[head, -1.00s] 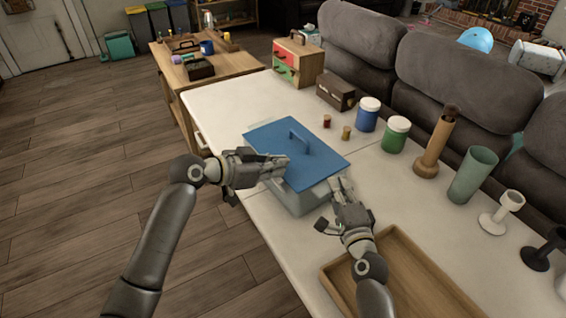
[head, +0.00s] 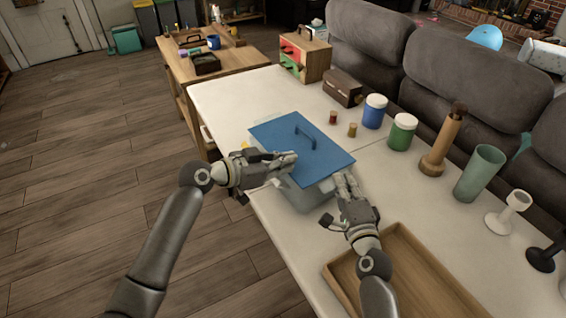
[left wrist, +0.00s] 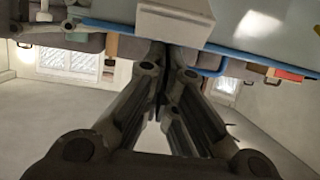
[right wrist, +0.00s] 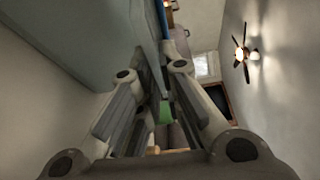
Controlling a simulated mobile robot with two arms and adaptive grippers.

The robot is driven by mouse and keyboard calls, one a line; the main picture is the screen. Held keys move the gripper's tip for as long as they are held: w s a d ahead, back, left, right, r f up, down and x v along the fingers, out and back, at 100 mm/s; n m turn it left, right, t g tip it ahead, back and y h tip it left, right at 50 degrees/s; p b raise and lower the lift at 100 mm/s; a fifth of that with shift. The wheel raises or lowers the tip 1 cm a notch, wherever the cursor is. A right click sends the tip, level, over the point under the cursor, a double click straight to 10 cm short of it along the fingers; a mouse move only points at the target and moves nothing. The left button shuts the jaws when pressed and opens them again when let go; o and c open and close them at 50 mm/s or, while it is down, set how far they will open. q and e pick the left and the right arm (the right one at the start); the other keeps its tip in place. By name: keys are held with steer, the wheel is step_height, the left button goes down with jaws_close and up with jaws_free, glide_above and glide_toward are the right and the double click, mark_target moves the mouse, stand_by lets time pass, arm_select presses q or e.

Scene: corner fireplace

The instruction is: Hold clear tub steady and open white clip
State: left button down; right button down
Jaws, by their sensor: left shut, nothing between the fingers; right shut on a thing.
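The clear tub (head: 308,197) stands on the white table with a flat blue lid (head: 275,135) on top. The lid has an arched handle. A white clip (left wrist: 175,22) shows large on the tub's side in the left wrist view, just beyond my left fingertips. My left gripper (head: 291,161) is shut and empty at the lid's left edge; its fingertips meet just below the clip in the left wrist view (left wrist: 164,78). My right gripper (head: 345,180) is shut on the tub at its right side. The tub's pale wall (right wrist: 75,35) fills the upper left of the right wrist view.
A wooden tray (head: 335,283) lies close by my right arm. Two small jars, a blue jar (head: 374,112), a green jar (head: 402,132) and several upright holders stand behind the tub. The table's left part (head: 235,92) is clear.

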arm_select(q)
steer(key=d+r, duration=0.1)
steer(key=w+d+r, duration=0.1)
steer(key=r, duration=0.1)
steer(key=shift+w+d+r, duration=0.1)
steer(key=shift+w+r, duration=0.1)
steer(key=shift+r, duration=0.05)
steer(key=s+a, duration=0.5)
steer(key=a, duration=0.3)
steer(key=shift+s+a+f, duration=0.2)
steer(key=shift+a, duration=0.15)
arm_select(e)
steer(key=c, duration=1.5)
jaws_free()
steer(key=shift+o, duration=0.3)
steer(key=o, duration=0.5)
